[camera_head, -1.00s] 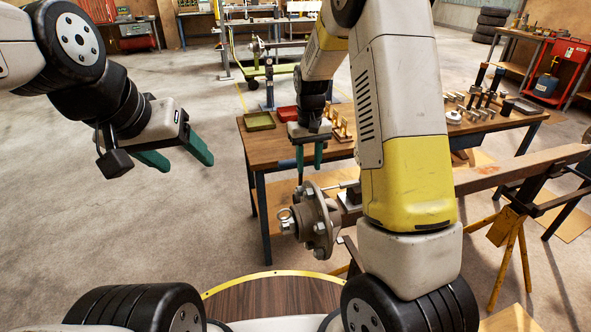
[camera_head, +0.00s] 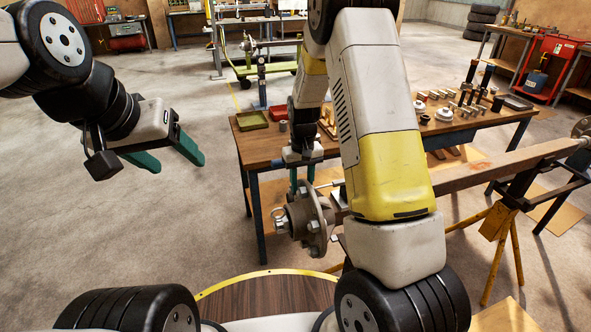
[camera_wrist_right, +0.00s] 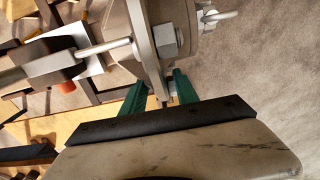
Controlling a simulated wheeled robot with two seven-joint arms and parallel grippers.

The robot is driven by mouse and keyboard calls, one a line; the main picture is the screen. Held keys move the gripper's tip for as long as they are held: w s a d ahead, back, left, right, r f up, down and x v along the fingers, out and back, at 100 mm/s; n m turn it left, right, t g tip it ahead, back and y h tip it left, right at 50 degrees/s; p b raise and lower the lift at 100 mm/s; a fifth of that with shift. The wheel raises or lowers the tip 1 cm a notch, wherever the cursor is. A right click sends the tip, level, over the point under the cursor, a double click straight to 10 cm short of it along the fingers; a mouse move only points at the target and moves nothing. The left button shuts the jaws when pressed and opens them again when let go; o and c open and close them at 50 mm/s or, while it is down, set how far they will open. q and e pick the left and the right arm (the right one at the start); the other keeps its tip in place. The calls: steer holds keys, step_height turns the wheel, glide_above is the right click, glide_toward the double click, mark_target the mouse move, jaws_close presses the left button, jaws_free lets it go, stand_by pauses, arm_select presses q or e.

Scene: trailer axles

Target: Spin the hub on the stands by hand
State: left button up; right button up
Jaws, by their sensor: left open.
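The hub (camera_head: 314,222) is a rusty-grey flanged wheel hub with studs and bolts, mounted at the near end of a brown axle beam (camera_head: 500,168) on yellow stands (camera_head: 497,225). My right gripper (camera_head: 301,185) points down at the hub's upper edge. In the right wrist view its green fingers (camera_wrist_right: 160,82) stand apart, with the hub's flange (camera_wrist_right: 150,42) and a bolt nut close between and ahead of them; I cannot tell whether they touch. My left gripper (camera_head: 168,157) is open and empty, in the air at the left, well away from the hub.
A wooden workbench (camera_head: 262,146) behind the hub bears a green tray (camera_head: 252,120), a red tray (camera_head: 279,113) and several metal parts. A red tool cart (camera_head: 550,68) and stacked tyres (camera_head: 486,24) stand at the far right. The floor at left is clear.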

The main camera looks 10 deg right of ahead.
jaws_close()
steer(key=shift+w, duration=0.1)
stand_by(1.2)
